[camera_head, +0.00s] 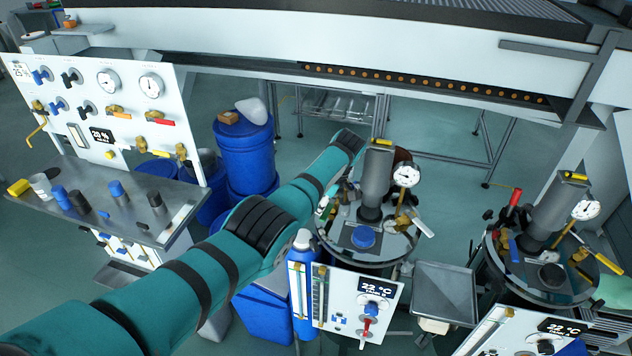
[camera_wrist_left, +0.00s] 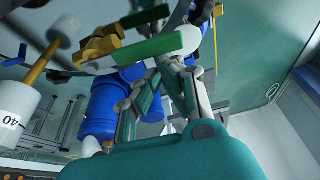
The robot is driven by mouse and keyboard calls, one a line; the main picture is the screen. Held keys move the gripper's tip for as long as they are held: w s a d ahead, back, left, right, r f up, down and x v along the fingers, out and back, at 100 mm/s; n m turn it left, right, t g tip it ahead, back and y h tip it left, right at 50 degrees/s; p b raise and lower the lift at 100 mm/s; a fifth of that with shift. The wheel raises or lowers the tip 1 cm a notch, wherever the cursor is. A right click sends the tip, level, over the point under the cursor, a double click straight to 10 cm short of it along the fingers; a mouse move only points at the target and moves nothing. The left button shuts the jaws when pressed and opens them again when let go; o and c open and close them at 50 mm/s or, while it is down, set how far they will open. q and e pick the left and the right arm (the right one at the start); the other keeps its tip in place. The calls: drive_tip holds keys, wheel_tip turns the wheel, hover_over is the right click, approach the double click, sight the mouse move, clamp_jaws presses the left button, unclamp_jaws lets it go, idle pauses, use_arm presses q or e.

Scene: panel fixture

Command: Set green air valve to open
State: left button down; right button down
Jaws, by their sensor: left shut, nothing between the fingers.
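The green valve handle (camera_wrist_left: 155,48) is a flat green lever on a brass-yellow valve body (camera_wrist_left: 98,46), large in the left wrist view. In the head view, a small green piece (camera_head: 326,211) shows at the left side of the middle vessel, partly crowded by fittings. My left arm reaches across to this vessel. My left gripper (camera_wrist_left: 178,66) is shut and empty, its fingertips close to the green handle; I cannot tell whether they touch. In the head view the gripper (camera_head: 340,200) is small and partly hidden among the fittings.
A similar vessel (camera_head: 545,275) stands at right. A white valve panel (camera_head: 100,100) is at left, with blue barrels (camera_head: 245,155) behind my arm. A grey tray (camera_head: 444,290) sits between the vessels.

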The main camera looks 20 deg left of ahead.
use_arm(q)
drive_tip(key=shift+s+d, duration=0.15)
drive_tip(key=shift+d, duration=0.1)
idle(0.4)
